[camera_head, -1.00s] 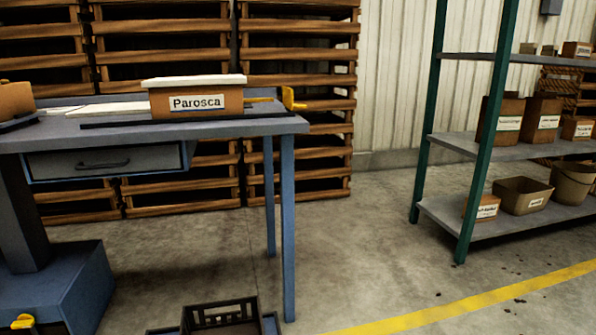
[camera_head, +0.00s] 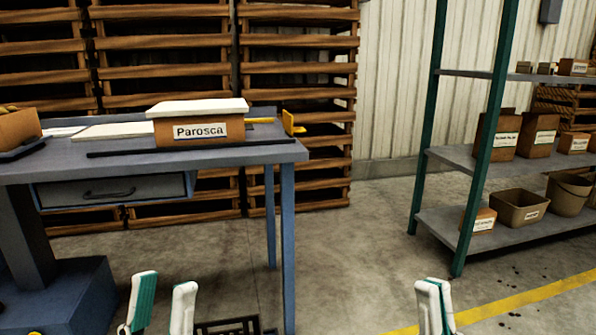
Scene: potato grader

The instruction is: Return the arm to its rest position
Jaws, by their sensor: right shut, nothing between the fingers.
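My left gripper (camera_head: 164,283) shows at the bottom left of the head view, in front of the blue bench. Its two white and green fingers are spread apart with nothing between them. My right gripper (camera_head: 434,284) shows at the bottom right, in front of bare floor. Its fingers are together and hold nothing. Both grippers point upward in the picture, and most of both arms is out of view below.
A blue bench (camera_head: 240,154) on the left bears a lidded box labelled Parosca (camera_head: 200,131). A dark crate (camera_head: 227,326) is low by the bench. A green-posted shelf (camera_head: 484,165) with boxes stands right. Wooden pallets (camera_head: 300,95) stand behind. Floor between is clear.

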